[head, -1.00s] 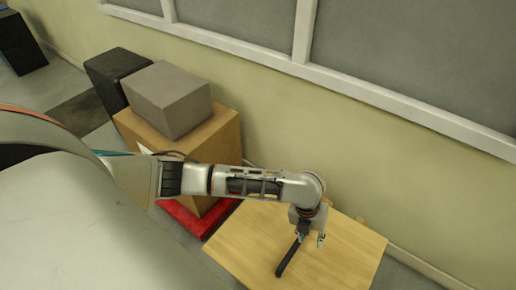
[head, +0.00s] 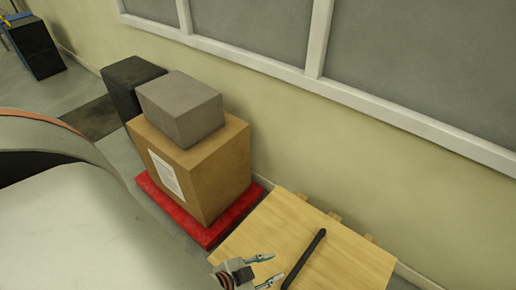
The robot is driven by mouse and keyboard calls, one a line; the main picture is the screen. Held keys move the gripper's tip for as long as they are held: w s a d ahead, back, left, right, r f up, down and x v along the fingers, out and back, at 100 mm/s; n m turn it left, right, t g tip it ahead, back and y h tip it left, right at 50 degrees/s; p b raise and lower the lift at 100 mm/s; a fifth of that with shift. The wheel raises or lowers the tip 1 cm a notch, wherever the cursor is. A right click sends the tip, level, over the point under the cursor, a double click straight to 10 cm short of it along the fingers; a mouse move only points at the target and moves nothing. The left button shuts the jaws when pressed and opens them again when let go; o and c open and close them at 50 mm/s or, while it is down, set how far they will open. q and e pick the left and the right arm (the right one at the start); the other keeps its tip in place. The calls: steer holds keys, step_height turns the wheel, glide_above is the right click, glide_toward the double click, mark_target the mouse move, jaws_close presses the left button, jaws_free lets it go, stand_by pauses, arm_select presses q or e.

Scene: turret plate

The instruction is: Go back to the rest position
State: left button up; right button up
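My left gripper (head: 274,267) shows at the bottom edge in the head view, over the near side of the wooden table (head: 350,265). Its two fingers are apart, with nothing seen between them. A long black bar (head: 305,257) lies slantwise on the table, just right of the fingertips. A small gap shows between the fingertips and the bar. Most of my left arm is out of the picture. My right gripper is not in view.
A cardboard box (head: 205,170) with a grey block (head: 182,108) on top stands on a red base (head: 180,205) left of the table. A black case (head: 125,88) stands behind. A pale wall (head: 300,140) runs behind the table. Small wooden pegs (head: 334,216) line its far edge.

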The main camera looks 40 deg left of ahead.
arm_select(q)
step_height(320, 180, up, 6)
steer(key=s+a+n+p, duration=0.2)
steer(key=p, duration=0.6)
steer(key=shift+s+y, duration=0.3)
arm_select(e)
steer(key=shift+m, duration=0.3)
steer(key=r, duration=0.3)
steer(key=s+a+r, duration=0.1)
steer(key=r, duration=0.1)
arm_select(q)
steer(key=shift+f, duration=0.15)
steer(key=shift+c, duration=0.8)
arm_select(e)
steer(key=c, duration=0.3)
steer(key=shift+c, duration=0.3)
